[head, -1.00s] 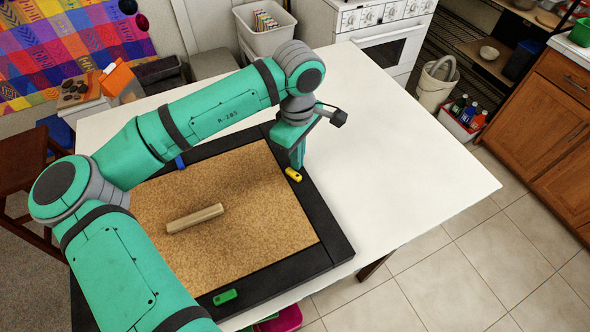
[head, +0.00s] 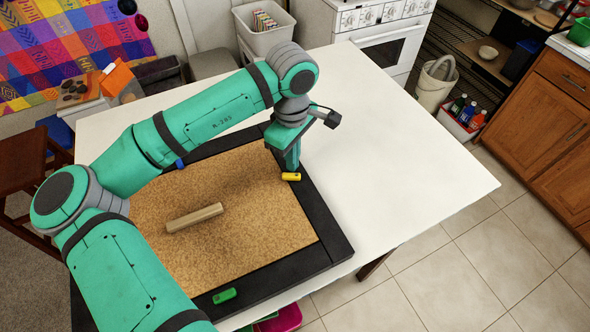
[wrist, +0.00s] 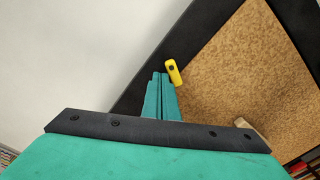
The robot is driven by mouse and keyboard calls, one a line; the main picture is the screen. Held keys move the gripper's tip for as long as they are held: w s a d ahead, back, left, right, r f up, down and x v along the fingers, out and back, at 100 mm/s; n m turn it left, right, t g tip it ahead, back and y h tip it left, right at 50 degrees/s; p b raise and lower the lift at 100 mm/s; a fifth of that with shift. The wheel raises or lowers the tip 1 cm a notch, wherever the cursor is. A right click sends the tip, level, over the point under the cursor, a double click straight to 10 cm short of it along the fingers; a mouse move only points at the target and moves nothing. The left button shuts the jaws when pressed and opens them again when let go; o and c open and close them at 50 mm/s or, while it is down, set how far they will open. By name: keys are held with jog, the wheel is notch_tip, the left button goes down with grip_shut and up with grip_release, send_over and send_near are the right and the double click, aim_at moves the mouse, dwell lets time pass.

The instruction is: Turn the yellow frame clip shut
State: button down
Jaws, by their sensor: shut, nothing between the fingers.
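The yellow frame clip (head: 291,177) sits on the right-hand border of the black frame (head: 330,240). In the head view it lies level across the border, one end at about the inner edge by the cork. The wrist view also shows the yellow clip (wrist: 174,74), just beyond the fingertips. My gripper (head: 291,167) is shut and empty, pointing down right at the clip. In the wrist view my gripper (wrist: 160,78) has its fingertips close together beside the clip; I cannot tell whether they touch it.
A pale wooden bar (head: 195,217) lies on the cork board (head: 250,225). A green clip (head: 225,296) is on the near border and a blue clip (head: 180,163) on the far left, partly behind my arm. The white table (head: 410,180) is clear to the right.

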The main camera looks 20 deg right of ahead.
jog(key=shift+s+a, duration=0.1)
jog(key=shift+a, duration=0.5)
dwell(0.4)
jog(key=shift+s, duration=0.25)
jog(key=shift+s+a, duration=0.2)
jog(key=shift+a, duration=0.05)
dwell(0.4)
jog(key=shift+w, duration=0.15)
